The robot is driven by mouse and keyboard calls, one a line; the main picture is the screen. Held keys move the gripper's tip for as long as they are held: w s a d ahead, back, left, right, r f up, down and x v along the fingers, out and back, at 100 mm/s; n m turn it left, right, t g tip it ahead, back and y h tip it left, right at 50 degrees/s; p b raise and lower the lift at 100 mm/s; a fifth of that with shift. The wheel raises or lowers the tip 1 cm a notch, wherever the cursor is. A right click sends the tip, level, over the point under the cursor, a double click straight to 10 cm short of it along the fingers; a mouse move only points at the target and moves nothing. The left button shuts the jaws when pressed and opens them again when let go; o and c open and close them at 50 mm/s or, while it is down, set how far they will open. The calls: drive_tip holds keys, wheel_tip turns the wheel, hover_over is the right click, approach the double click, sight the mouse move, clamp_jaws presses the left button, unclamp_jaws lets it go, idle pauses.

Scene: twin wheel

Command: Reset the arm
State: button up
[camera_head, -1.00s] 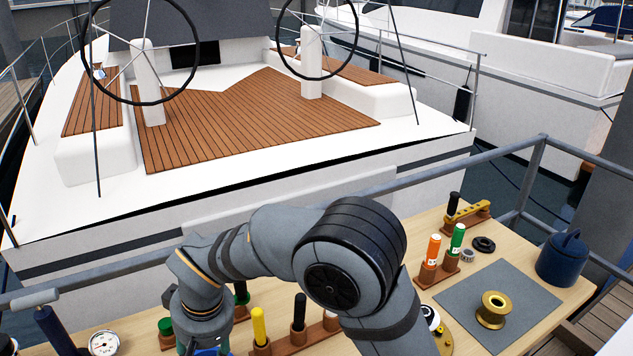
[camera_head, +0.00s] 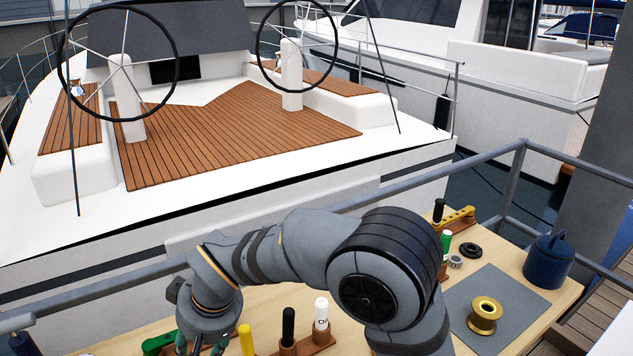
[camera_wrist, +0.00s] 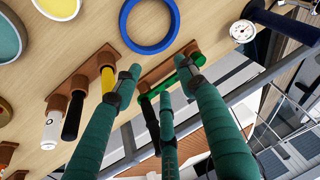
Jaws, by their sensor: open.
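My arm (camera_head: 300,250) arches over the wooden bench, its big black-banded joint in front of the bench's right part. My gripper points down at the left end of the arm in the head view, where its fingertips are cut off by the lower edge.
Yellow (camera_head: 246,340), black (camera_head: 288,326) and white (camera_head: 321,313) handled tools stand upright near the gripper. A gauge (camera_wrist: 243,31) lies beyond. A brass spool (camera_head: 485,318) sits on a grey mat (camera_head: 525,300), near a blue pot (camera_head: 548,262). A railing (camera_head: 400,187) runs behind the bench.

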drive_tip(key=shift+w+a+f, duration=0.1)
drive_tip(key=shift+w, duration=0.3)
